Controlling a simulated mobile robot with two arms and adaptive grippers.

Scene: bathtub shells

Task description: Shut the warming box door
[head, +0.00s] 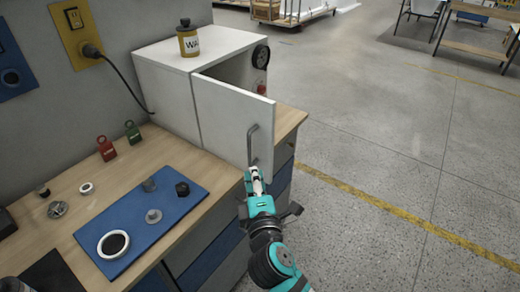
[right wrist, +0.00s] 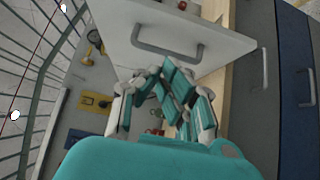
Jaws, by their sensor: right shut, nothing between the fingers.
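The white warming box (head: 167,92) stands on the wooden counter against the wall. Its white door (head: 228,118) is swung open toward the front, with a grey bar handle (head: 252,145) near its free edge. In the right wrist view the door (right wrist: 220,27) and its handle (right wrist: 167,45) are close in front of the fingers. My right gripper (head: 256,176) is shut and empty, just below the handle in the head view. I cannot tell whether it touches the door. My left gripper is not in view.
A yellow-labelled jar (head: 188,41) stands on the box. A blue mat (head: 140,215) with small parts lies on the counter, near a red weight (head: 106,148) and a green weight (head: 133,132). Drawers (head: 208,246) are below. The concrete floor at right is open.

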